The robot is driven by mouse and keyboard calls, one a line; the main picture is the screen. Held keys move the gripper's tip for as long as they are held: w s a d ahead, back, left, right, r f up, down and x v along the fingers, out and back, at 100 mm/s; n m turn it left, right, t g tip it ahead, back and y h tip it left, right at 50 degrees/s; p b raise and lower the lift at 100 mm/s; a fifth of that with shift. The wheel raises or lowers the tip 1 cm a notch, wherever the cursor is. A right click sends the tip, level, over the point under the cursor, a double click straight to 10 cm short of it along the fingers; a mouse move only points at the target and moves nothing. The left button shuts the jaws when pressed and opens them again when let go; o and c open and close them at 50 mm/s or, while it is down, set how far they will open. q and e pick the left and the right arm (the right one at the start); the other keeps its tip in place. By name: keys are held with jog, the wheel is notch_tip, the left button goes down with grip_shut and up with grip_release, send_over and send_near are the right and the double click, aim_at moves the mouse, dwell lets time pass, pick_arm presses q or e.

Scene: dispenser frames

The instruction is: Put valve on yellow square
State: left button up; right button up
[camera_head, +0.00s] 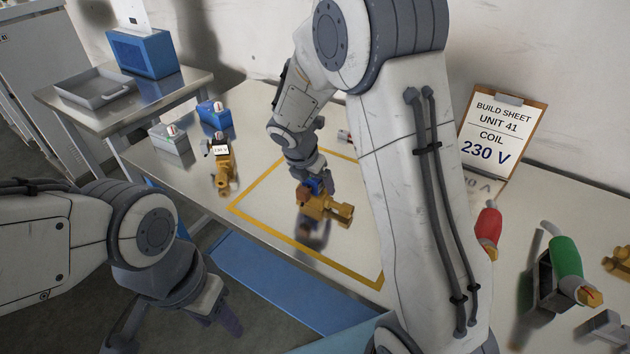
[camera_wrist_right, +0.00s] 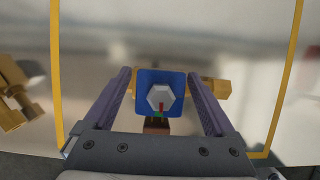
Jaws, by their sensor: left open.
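A brass valve (camera_head: 328,207) with a blue coil on top is over the area inside the yellow square (camera_head: 262,234). A dark reflection shows on the tabletop below it; I cannot tell whether it touches the table. My right gripper (camera_head: 312,178) is above this valve. In the right wrist view its two fingers (camera_wrist_right: 160,75) stand on either side of the blue coil (camera_wrist_right: 160,92), with narrow gaps visible; whether they clamp the valve is unclear. My left gripper (camera_head: 215,312) is open and empty, off the table's front edge at lower left.
Another brass valve (camera_head: 224,172) with a 230 V label stands left of the square. Blue (camera_head: 214,115) and grey (camera_head: 170,139) blocks are behind it. A red-topped part (camera_head: 488,225) and a green coil (camera_head: 566,256) are at right. A build sheet (camera_head: 496,130) leans by the wall.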

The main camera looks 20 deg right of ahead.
jog(key=shift+o, duration=0.2)
jog(key=shift+r, duration=0.25)
jog(key=p+v, duration=0.2)
jog(key=v, duration=0.9)
jog(key=shift+s+a+r, duration=0.15)
jog(key=shift+a+r, duration=0.05)
jog(key=shift+r, duration=0.15)
jog(key=s+a+m+g+y, duration=0.1)
jog(key=s+a+m, duration=0.3)
jog(key=s+m, duration=0.2)
jog(key=s+a+f+m+g+y, duration=0.1)
jog(key=s+a+m, duration=0.3)
jog(key=s, duration=0.7)
jog(key=s+a+m+y, duration=0.2)
jog(key=s+a+m, duration=0.2)
jog(key=s+m, duration=0.4)
jog(key=shift+s+g, duration=0.4)
jog(key=shift+s, duration=0.35)
jog(key=shift+f, duration=0.1)
